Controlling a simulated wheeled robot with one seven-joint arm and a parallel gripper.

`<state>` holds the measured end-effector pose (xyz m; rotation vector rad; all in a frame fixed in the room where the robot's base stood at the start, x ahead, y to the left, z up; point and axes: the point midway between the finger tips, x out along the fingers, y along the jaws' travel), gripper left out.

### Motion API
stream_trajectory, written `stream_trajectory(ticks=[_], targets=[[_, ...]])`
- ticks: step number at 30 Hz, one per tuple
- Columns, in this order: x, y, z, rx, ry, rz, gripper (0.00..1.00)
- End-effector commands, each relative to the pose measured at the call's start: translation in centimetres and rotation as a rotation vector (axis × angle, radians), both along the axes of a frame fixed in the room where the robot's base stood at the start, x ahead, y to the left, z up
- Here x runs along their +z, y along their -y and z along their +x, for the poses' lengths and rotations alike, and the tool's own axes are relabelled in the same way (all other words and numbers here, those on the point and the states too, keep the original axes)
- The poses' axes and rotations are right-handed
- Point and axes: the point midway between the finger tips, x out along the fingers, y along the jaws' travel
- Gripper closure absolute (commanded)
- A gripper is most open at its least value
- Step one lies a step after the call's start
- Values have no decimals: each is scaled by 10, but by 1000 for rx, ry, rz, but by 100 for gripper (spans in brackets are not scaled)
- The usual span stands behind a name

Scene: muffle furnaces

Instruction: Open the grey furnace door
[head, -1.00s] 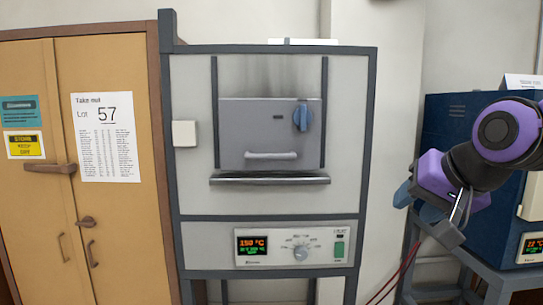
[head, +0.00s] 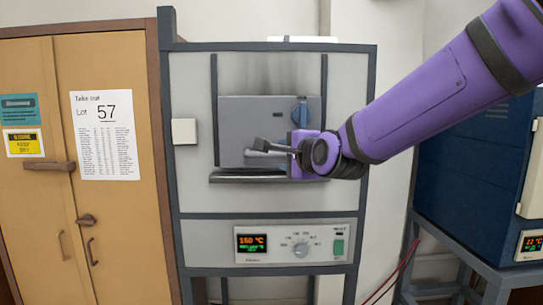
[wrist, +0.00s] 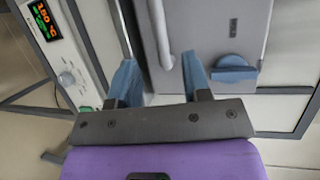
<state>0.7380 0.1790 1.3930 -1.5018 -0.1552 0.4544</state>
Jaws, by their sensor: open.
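The grey furnace door (head: 262,120) is shut in the furnace's front frame. It has a blue knob (head: 301,113) at its upper right and a pale bar handle low down, largely hidden by my arm in the head view. In the wrist view the door (wrist: 215,22), handle (wrist: 161,32) and blue knob (wrist: 234,69) appear turned sideways. My gripper (wrist: 160,62) is open, its two blue fingers on either side of the handle's line. I cannot tell whether the fingers touch the handle or the door.
A dark ledge (head: 225,177) juts out just below the door. A wooden cabinet (head: 28,90) stands at left. A blue furnace (head: 470,170) stands on the right behind my arm.

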Motion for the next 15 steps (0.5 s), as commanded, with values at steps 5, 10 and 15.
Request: stream_trajectory(ticks=[5,10,15], targets=[[-6,-11,24,0,-1,-5,56],[-11,-20,48,0,-1,-5,56],[-14,-29,68,1,-1,-5,56]])
